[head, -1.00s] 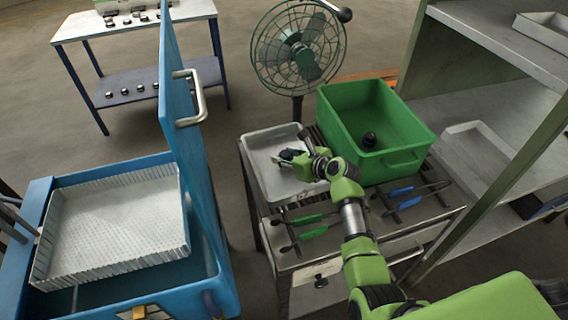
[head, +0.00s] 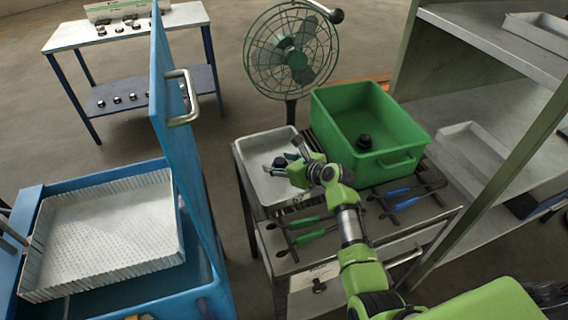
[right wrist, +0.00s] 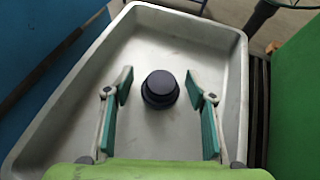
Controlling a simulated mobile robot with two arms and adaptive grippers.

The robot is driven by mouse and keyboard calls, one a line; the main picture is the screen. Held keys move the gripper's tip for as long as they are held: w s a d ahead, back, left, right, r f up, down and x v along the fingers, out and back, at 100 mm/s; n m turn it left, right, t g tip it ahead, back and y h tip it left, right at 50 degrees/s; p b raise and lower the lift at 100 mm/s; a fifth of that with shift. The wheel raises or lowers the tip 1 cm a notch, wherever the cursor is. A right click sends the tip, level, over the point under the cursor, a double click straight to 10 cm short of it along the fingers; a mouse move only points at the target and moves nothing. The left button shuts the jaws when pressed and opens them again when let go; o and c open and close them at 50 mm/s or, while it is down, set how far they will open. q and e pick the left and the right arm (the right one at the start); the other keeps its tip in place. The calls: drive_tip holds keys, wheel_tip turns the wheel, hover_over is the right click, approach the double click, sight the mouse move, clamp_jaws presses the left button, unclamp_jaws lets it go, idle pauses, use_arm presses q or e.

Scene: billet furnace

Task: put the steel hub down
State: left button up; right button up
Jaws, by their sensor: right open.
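A dark steel hub (right wrist: 161,89) stands upright on the floor of the light grey metal tray (right wrist: 200,25), as the right wrist view shows. My right gripper (right wrist: 159,82) is open, its two green-padded fingers on either side of the hub with a visible gap to each. In the head view the right gripper (head: 287,162) is over the tray (head: 263,187), and the hub (head: 280,162) is partly hidden by the fingers. My left gripper is not in view.
A green crate (head: 400,162) beside the tray holds another dark part (head: 364,142). Green-handled tongs (head: 308,237) and blue-handled tongs (head: 405,190) lie in front. A fan (head: 294,52) stands behind. A blue upright door (head: 177,130) is on the left, a shelf rack (head: 480,140) on the right.

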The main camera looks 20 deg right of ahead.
drive_tip(key=v, duration=1.2)
drive_tip(key=shift+r, duration=0.1)
